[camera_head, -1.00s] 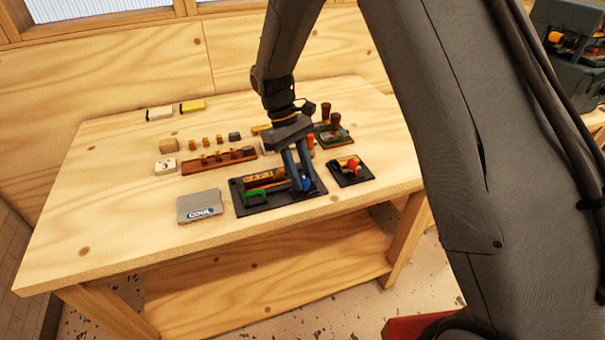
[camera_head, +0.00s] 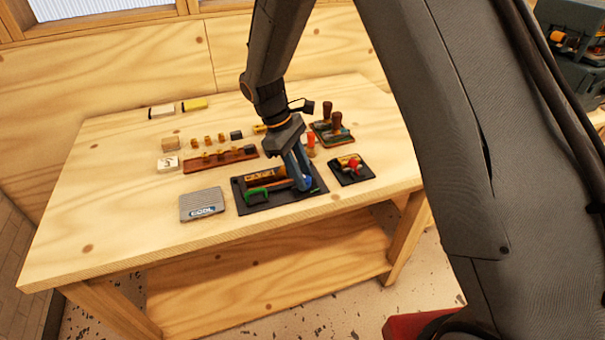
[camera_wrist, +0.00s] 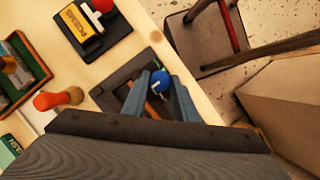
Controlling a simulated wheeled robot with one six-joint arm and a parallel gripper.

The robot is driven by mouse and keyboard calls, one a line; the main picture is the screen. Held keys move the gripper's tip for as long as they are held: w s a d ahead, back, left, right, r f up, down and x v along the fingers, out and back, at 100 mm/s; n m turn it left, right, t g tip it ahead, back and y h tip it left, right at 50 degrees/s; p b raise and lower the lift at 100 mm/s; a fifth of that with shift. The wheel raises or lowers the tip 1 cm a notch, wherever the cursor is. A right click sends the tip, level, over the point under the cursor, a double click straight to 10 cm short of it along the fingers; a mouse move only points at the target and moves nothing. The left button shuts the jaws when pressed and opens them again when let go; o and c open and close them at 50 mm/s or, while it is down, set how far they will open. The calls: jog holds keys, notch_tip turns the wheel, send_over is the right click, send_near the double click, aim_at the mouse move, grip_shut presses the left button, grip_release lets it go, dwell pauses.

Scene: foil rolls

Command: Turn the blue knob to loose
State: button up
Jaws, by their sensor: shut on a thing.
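The blue knob (camera_wrist: 160,82) shows in the wrist view between the fingertips of my gripper (camera_wrist: 160,90). It has a pale mark on its face. My gripper (camera_head: 302,182) is shut on the knob and reaches down to the right part of a dark board (camera_head: 255,205) on the table. In the head view my fingers hide the knob. I cannot read any loose or tight marking.
A small dark tray with a red knob (camera_head: 353,162) stands right of the board. An orange-red peg (camera_head: 310,148) stands close behind my gripper. A grey box (camera_head: 202,204) lies to the left. The front left of the wooden table (camera_head: 110,225) is clear.

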jog(key=o, duration=1)
jog(key=b+v, duration=0.2)
jog(key=v, duration=0.5)
jog(key=shift+w+a+r, duration=0.1)
jog(key=shift+a+r, duration=0.1)
jog(key=shift+r, duration=0.15)
jog(key=s+d+m+t+y, duration=0.1)
jog(key=s+d+m, duration=0.3)
jog(key=s+d, duration=0.1)
jog(key=s+d+f+m+t+y+b, duration=0.1)
jog(key=s+d+m, duration=0.3)
jog(key=s+d, duration=0.2)
jog(key=s+d+f+m+t+y, duration=0.1)
jog(key=s+d+m, duration=0.3)
jog(key=d, duration=0.3)
jog(key=shift+s+y, duration=0.4)
jog(key=shift+s, duration=0.25)
